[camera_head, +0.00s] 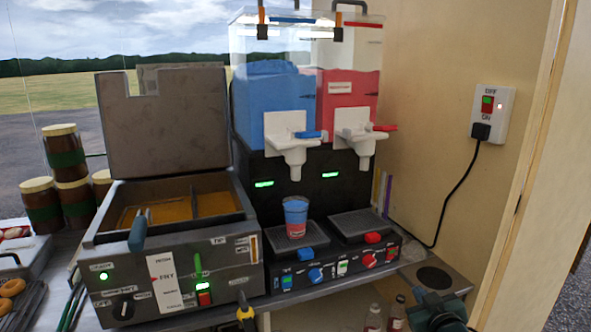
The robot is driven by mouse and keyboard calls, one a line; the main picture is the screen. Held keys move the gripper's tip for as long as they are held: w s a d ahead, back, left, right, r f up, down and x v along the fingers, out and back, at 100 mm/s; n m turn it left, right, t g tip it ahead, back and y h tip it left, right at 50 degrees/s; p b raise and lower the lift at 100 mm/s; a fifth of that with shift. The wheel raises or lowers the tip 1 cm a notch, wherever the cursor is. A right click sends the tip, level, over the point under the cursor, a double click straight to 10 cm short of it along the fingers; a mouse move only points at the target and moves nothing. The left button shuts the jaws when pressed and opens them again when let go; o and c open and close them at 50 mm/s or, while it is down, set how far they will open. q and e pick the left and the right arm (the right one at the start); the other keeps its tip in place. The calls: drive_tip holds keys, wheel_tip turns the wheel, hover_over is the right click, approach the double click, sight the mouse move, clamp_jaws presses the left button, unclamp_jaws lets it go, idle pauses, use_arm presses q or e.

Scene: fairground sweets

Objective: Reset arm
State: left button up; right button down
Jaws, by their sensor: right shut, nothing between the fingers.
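My right gripper (437,314) shows at the bottom right edge, dark and partly cut off by the frame. It is shut and empty, below and in front of the counter's right end, apart from the machines. My left gripper is not in view.
A fryer (170,282) with its lid raised stands on the left of the counter. Jars (70,192) stand far left. Bottles (396,314) are close left of my right gripper.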

drive_tip(key=s+a+f+g+y, duration=0.1)
drive_tip(key=s+a+f, duration=0.3)
drive_tip(key=s, duration=0.6)
drive_tip(key=s+a+f+g+y, duration=0.1)
drive_tip(key=s+a+f, duration=0.4)
drive_tip(key=s, duration=0.6)
drive_tip(key=s+a+f+g+y, duration=0.1)
drive_tip(key=s+a+f, duration=0.3)
drive_tip(key=s, duration=0.6)
drive_tip(key=shift+s+a+f+m+g, duration=0.3)
drive_tip(key=shift+a+f+g, duration=0.1)
drive_tip(key=shift+a+g, duration=0.4)
